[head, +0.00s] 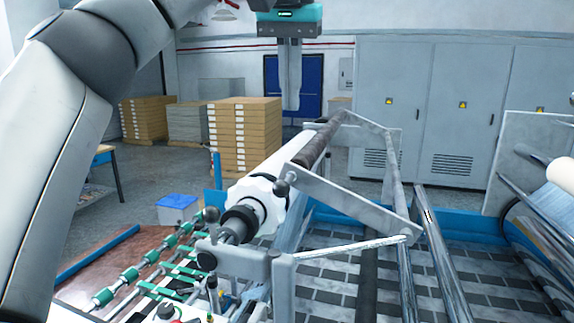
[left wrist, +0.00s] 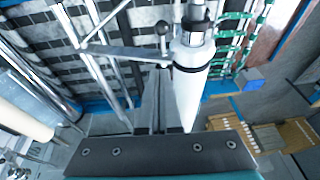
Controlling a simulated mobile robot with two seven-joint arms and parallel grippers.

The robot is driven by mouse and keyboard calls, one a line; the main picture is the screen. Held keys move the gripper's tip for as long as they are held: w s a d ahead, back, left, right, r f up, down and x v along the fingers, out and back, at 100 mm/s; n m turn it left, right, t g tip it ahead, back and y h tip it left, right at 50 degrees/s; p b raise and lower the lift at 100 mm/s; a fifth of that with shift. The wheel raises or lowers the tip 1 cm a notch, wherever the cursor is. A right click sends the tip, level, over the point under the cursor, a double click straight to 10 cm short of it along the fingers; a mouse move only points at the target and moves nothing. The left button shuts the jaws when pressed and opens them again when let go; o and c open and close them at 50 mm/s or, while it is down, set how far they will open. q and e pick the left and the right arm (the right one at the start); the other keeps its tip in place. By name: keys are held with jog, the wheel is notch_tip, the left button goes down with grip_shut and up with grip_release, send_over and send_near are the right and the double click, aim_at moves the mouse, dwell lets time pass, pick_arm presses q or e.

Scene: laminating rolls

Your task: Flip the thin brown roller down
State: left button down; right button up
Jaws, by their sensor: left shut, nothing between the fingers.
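The thin brown roller (head: 322,143) is raised, held between two grey metal side arms (head: 345,192), and slants up away from me in the head view. It lies above and right of the thick white roll (head: 268,185), which also shows in the left wrist view (left wrist: 190,95). My left gripper (head: 290,106) is shut and empty, fingers pointing down, appearing above the far end of the brown roller and apart from it. Its fingers (left wrist: 157,90) also show in the left wrist view, where I cannot make out the brown roller. My right gripper is not in view.
A lever with a dark ball knob (head: 211,215) stands by the white roll's near end. Chrome bars (head: 440,250) run on the right. Stacked brown boxes (head: 240,135) and grey cabinets (head: 440,110) stand behind. Open air surrounds the gripper.

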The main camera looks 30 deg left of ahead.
pick_arm(q)
jog(key=b, duration=0.3)
send_near(287, 180)
jog(key=x, duration=0.5)
jog(key=shift+w+f, duration=0.15)
jog(key=shift+w, duration=0.15)
jog(key=shift+a+f+b, duration=0.15)
jog(key=shift+f+b, duration=0.2)
jog(key=shift+f, duration=0.25)
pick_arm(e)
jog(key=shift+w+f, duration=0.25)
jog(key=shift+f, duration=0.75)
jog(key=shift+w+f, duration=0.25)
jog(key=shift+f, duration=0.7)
